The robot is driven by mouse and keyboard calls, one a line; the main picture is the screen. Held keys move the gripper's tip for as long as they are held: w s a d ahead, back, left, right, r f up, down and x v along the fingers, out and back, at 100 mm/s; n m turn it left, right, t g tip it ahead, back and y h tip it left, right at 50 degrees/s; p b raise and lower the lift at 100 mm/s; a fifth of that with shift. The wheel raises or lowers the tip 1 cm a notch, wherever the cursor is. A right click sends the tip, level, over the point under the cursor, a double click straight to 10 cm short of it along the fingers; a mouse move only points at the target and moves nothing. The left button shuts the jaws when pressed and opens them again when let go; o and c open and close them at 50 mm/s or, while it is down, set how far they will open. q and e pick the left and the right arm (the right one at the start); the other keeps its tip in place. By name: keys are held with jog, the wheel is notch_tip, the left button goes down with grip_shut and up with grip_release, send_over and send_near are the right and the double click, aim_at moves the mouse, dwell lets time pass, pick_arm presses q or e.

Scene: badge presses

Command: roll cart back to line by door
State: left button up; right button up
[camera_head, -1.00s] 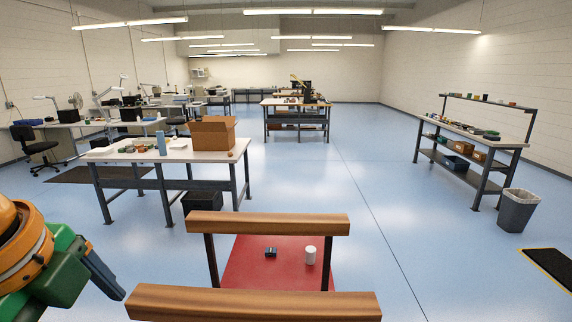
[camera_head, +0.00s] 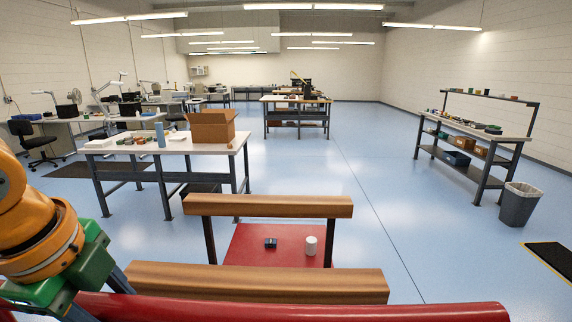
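The cart has a red deck (camera_head: 262,250) and two wooden crossbars, a far one (camera_head: 268,206) and a nearer one (camera_head: 258,282). Dark posts hold the far crossbar. A thick red bar (camera_head: 300,309) runs across the bottom of the view, in front of the wooden bars; its link to the cart is hidden. My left gripper (camera_head: 98,294) is at the bar's left part, one dark finger beyond it and one on the near side. I cannot tell whether it grips the bar. My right gripper is out of view.
A small dark item (camera_head: 270,243) and a white cylinder (camera_head: 311,246) stand on the deck. A workbench (camera_head: 170,143) with an open box is ahead left. A bin (camera_head: 519,205) and a shelved bench (camera_head: 475,137) are at the right. Blue floor is clear ahead right.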

pick_arm(q)
grip_shut()
jog(key=shift+s+f, duration=0.1)
jog(key=shift+s+b, duration=0.3)
jog(key=shift+b, duration=0.15)
jog(key=s+b, duration=0.1)
jog(key=s, duration=0.2)
jog(key=shift+s, duration=0.4)
jog(key=shift+s+b, duration=0.15)
jog(key=shift+b, duration=0.15)
